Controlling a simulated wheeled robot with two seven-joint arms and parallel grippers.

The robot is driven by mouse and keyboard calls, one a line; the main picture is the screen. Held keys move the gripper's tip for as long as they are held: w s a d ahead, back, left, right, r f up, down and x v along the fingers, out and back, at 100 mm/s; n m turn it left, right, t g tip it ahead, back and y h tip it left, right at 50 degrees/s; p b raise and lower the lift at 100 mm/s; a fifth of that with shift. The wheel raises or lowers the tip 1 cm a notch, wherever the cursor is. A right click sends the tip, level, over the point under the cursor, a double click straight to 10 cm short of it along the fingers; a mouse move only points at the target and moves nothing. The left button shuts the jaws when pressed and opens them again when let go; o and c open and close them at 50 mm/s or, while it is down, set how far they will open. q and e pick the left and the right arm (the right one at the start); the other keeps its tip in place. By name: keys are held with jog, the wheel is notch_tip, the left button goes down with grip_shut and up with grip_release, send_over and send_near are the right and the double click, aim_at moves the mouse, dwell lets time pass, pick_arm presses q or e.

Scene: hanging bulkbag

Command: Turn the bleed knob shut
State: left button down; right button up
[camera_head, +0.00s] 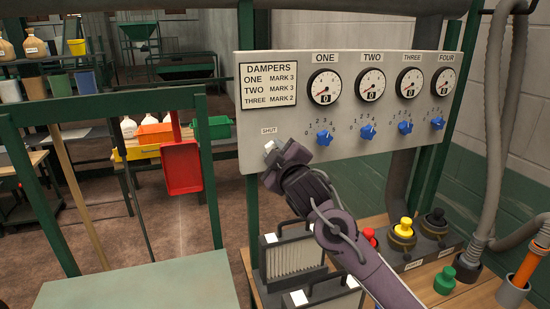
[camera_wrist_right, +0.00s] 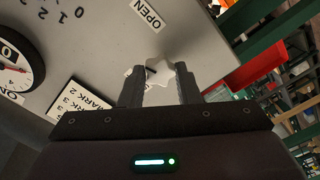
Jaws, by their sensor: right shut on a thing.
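The bleed knob (camera_wrist_right: 160,73) is a pale, star-shaped knob low on the left side of the grey damper panel (camera_head: 350,142). In the head view only a small white bit of it (camera_head: 270,146) shows past my gripper. My right gripper (camera_head: 276,153) is shut on the knob, with one finger on each side in the wrist view (camera_wrist_right: 161,84). A SHUT label (camera_head: 268,131) sits just above the knob. An OPEN label (camera_wrist_right: 149,14) shows in the wrist view; my gripper hides it in the head view. A black mark shows beside the knob. My left gripper is out of view.
The panel carries several gauges (camera_head: 325,87), several blue knobs (camera_head: 324,138) and a DAMPERS card (camera_head: 268,85). Below are a yellow-topped plunger (camera_head: 403,228) and grey finned boxes (camera_head: 293,258). A red scoop (camera_head: 181,168) hangs at left on a green frame. Grey hoses stand at right.

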jog(key=shift+f+n+b, duration=0.15)
jog(key=shift+n+b, duration=2.55)
jog(key=shift+n, duration=1)
jog(key=shift+f+n+b, duration=0.1)
jog(key=shift+n+b, duration=2.6)
jog(key=shift+n, duration=1)
jog(key=o, duration=1)
jog(key=shift+c, duration=0.2)
jog(key=shift+r, duration=0.15)
jog(key=b+v, duration=0.1)
jog(key=v, duration=0.7)
jog(key=shift+b, duration=0.4)
